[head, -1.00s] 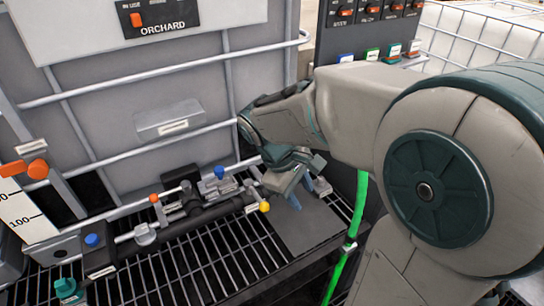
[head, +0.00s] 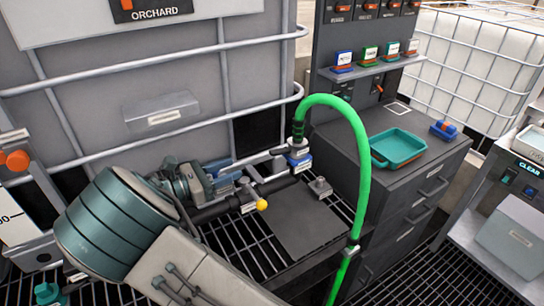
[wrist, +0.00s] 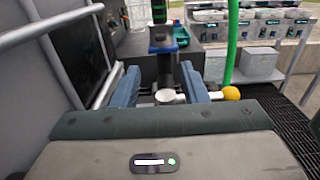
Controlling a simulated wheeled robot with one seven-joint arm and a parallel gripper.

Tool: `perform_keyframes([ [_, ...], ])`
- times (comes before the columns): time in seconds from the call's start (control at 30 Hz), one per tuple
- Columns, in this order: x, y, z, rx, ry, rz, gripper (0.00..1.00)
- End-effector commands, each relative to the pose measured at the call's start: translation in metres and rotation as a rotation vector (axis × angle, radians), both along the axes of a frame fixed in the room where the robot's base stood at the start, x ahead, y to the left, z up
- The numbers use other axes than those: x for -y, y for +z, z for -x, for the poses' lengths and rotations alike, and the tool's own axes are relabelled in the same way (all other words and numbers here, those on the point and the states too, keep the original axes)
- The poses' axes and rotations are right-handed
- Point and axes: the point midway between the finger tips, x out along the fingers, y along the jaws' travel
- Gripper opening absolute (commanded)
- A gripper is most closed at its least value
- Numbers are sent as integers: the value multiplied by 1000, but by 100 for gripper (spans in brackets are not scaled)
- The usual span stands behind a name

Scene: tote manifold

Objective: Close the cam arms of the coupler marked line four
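A coupler with a blue body (head: 299,160) stands at the right end of the dark manifold pipe, with a green hose (head: 362,160) arching from its top. Silver arm-like parts stick out on both sides of it; I cannot read a line number there. My gripper (head: 236,176) is left of the coupler, over the pipe. In the wrist view my gripper (wrist: 160,82) has its two blue fingers apart, with a pale round fitting (wrist: 166,96) showing between them. The coupler (wrist: 162,46) and hose base (wrist: 158,12) are straight ahead, beyond the fingertips.
A yellow knob (head: 262,205) is close to my gripper at the pipe. A caged grey tank (head: 120,70) stands behind. A dark cabinet (head: 430,175) with a teal tray (head: 398,147) is to the right.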

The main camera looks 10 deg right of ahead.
Motion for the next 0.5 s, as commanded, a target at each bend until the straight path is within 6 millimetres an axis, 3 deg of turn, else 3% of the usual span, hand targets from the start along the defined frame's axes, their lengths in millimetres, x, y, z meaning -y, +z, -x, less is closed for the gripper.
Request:
perform_keyframes([
  [0.5,96,1,-30,-1,-6,-2,40],
])
